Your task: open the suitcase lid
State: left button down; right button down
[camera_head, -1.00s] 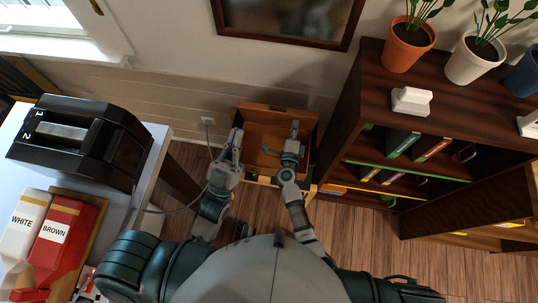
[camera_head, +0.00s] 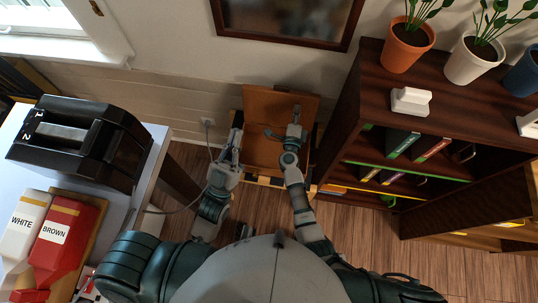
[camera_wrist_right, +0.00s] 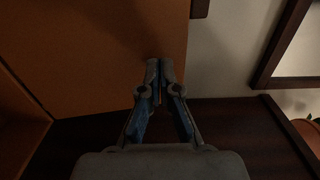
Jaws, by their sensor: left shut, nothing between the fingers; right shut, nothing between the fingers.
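My left gripper (camera_head: 236,142) is shut and empty at the suitcase's left side.
A dark bookshelf (camera_head: 400,120) with potted plants stands close on the right. A white table (camera_head: 160,140) with a black box (camera_head: 80,140) and white and red cartons is on the left. A framed picture (camera_head: 290,20) hangs above the suitcase. A cable runs to a wall outlet (camera_head: 208,122).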

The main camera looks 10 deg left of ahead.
jog(key=shift+w, duration=0.45)
jog(key=shift+s+r, duration=0.1)
jog(key=shift+s, duration=0.35)
jog(key=s+p, duration=0.4)
jog(key=s, duration=0.9)
jog(key=shift+s, duration=0.1)
